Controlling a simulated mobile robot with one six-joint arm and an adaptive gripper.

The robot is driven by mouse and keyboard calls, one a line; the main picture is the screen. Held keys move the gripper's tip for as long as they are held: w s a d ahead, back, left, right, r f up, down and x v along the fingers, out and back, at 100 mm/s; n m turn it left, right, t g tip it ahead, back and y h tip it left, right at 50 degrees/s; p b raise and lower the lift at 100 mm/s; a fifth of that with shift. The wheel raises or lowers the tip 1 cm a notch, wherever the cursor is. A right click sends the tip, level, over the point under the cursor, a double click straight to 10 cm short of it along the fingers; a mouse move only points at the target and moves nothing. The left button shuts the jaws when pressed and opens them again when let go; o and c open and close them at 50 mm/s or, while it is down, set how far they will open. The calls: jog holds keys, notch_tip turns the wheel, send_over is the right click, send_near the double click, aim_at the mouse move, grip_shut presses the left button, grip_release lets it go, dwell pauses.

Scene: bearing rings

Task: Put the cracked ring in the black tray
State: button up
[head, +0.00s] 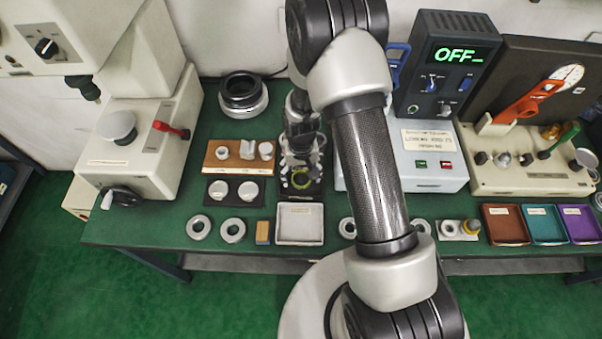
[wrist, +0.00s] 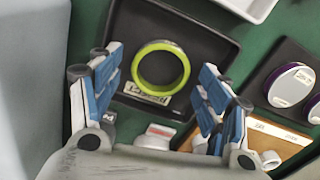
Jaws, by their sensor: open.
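A yellow-green ring (wrist: 160,66) lies flat in the black tray (wrist: 210,40), above a small white label. It also shows in the head view (head: 301,179), partly hidden under my gripper. My gripper (head: 299,157) is above that tray, pointing down. In the wrist view its blue-and-grey fingers (wrist: 155,68) are spread wide and empty, one to each side of the ring. Plain metal rings lie on the bench, at the left (head: 198,227), beside it (head: 232,230), and partly behind my arm (head: 347,228). I cannot make out a crack on any ring.
A light grey tray (head: 300,240) stands in front of the black tray. A wooden block (head: 222,167) and a dark holder with two discs (head: 215,200) are to the left. Red (head: 505,241), teal and purple trays are at the right. Machines line the back.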

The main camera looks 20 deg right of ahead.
notch_tip(320, 180, up, 12)
jog(key=p, duration=0.4)
notch_tip(320, 180, up, 10)
jog(key=t, duration=0.1)
send_over(301, 177)
jog(key=s, duration=0.1)
jog(key=s+r+t, duration=0.1)
jog(key=s+r, duration=0.4)
jog(key=r, duration=0.3)
jog(key=s+r+n+t, duration=0.1)
jog(key=s+r+t, duration=0.1)
jog(key=s+r, duration=0.8)
jog(key=s, duration=0.6)
jog(key=shift+r+n+t, duration=0.2)
jog(key=shift+n+t, duration=0.1)
jog(key=shift+w+b, duration=0.1)
jog(key=shift+b, duration=0.2)
notch_tip(301, 177, down, 2)
jog(key=shift+f+b, duration=0.15)
jog(key=shift+b, duration=0.95)
